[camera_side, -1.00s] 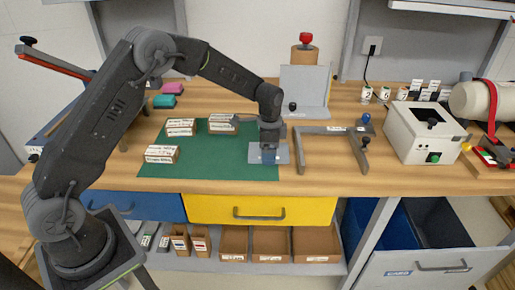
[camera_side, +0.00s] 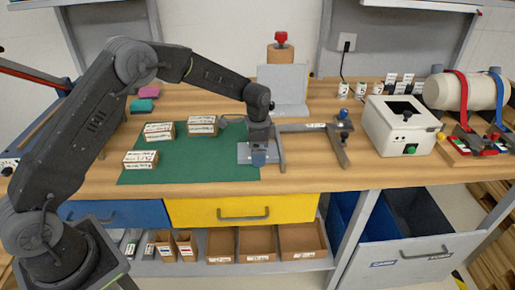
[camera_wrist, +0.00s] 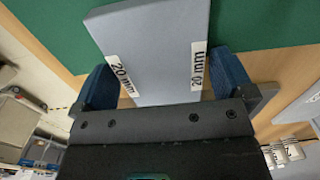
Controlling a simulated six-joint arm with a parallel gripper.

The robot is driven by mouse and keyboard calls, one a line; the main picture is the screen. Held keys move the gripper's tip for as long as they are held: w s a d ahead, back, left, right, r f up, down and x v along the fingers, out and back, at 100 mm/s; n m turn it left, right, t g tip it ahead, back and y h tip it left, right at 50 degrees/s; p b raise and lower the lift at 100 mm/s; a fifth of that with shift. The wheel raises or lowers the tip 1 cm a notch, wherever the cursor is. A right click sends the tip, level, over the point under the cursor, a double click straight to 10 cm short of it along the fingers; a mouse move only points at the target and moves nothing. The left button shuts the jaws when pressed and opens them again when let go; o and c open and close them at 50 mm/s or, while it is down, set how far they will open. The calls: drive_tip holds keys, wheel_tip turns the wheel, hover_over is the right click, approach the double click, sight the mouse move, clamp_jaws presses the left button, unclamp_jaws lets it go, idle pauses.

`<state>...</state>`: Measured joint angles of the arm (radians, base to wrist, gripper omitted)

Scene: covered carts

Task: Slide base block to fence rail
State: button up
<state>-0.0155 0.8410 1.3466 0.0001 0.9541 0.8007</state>
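The base block (camera_side: 243,152) is a flat grey-blue plate lying at the right edge of the green mat. In the wrist view the base block (camera_wrist: 155,40) shows two white "20 mm" labels and fills the space between my fingers. My gripper (camera_side: 259,156) points down over the block. In the wrist view my gripper (camera_wrist: 165,85) has its blue fingers on either side of the block and looks shut on it. The fence rail (camera_side: 282,152) is a grey bracket just right of the block.
Several labelled boxes (camera_side: 203,125) stand on the green mat (camera_side: 190,170) to the left. A grey upright plate (camera_side: 283,90) stands behind. A clamp (camera_side: 343,125) with a blue knob sits at the rail's right end. A white machine (camera_side: 395,130) stands further right.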

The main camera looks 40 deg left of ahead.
wheel_tip(320, 180, up, 14)
idle(0.6)
